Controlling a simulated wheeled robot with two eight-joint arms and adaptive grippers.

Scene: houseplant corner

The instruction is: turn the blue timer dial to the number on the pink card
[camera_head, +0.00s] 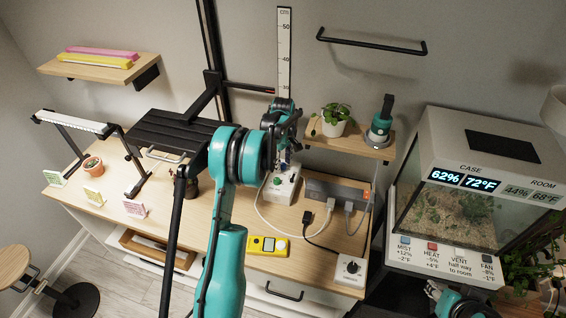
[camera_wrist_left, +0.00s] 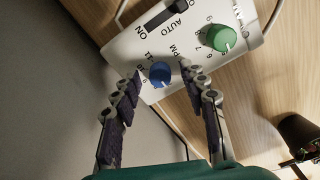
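The white timer box (camera_head: 285,186) stands on the wooden bench below my left gripper (camera_head: 284,152). In the left wrist view the box (camera_wrist_left: 128,45) shows a blue dial (camera_wrist_left: 160,72), a green dial (camera_wrist_left: 222,38) and a black ON/AUTO switch (camera_wrist_left: 166,14). My left gripper (camera_wrist_left: 160,80) is open, its fingers on either side of the blue dial, with gaps visible on both sides. The pink card (camera_head: 134,209) stands on the bench at the left; its number is too small to read.
A green card (camera_head: 57,177) and a yellow card (camera_head: 93,197) stand left of the pink one. A yellow meter (camera_head: 267,245), a power strip (camera_head: 337,191) with cords and a white dial box (camera_head: 350,270) lie on the bench. A terrarium case (camera_head: 470,165) is at right.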

